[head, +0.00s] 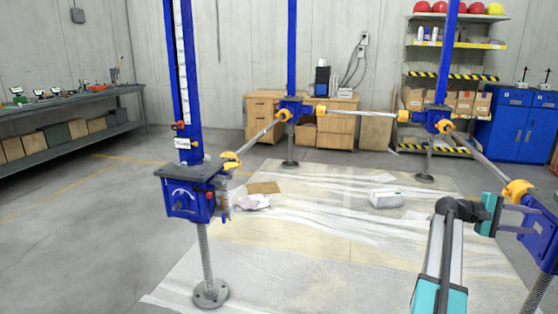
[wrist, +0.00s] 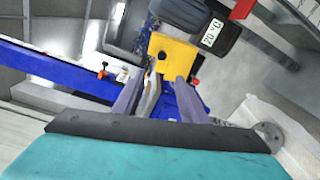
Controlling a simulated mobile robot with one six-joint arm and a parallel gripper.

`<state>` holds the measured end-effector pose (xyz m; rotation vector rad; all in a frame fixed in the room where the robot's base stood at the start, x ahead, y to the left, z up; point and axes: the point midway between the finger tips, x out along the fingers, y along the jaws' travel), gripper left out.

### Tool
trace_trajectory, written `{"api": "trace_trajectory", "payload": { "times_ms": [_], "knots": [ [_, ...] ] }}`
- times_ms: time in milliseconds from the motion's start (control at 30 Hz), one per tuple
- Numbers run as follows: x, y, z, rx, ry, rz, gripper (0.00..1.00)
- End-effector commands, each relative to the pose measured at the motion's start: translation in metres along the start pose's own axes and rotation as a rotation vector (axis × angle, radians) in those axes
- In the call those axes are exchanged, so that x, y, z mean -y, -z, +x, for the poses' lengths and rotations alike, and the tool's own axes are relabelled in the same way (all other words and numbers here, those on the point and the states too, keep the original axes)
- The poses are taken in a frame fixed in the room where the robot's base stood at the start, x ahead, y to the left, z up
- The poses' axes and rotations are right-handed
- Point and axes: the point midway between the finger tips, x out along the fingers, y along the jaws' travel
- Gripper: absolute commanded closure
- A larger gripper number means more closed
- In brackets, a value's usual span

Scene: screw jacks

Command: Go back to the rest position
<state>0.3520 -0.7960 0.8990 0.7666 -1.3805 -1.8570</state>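My gripper (head: 524,205) is at the right of the head view, its fingers pointing at the blue housing of the near right screw jack (head: 541,232). In the wrist view my gripper (wrist: 157,100) has its two grey-purple fingers spread apart. A curved grey part (wrist: 150,98) of the jack shows between them, and I cannot tell whether either finger touches it. A yellow block (wrist: 172,56) and a dark box with a small digital display (wrist: 212,33) lie just beyond the fingertips. Part of the near right jack is cut off by the picture edge.
Other blue jacks stand at the near left (head: 190,200), back middle (head: 290,107) and back right (head: 437,120), linked by bars with yellow ends. The grey floor at left is open.

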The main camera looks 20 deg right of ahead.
Motion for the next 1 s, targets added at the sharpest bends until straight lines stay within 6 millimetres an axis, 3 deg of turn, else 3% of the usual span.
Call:
{"api": "trace_trajectory", "payload": {
  "times_ms": [167, 367, 700, 1000],
  "knots": [
    [0.016, 0.032, -0.041, -0.057, -0.008, -0.028, 0.61],
    [0.064, 0.080, -0.111, -0.149, -0.019, -0.100, 0.61],
    [0.178, 0.124, -0.230, -0.309, 0.012, -0.227, 0.61],
    [0.294, 0.128, -0.324, -0.444, 0.090, -0.336, 0.61]
  ]
}}
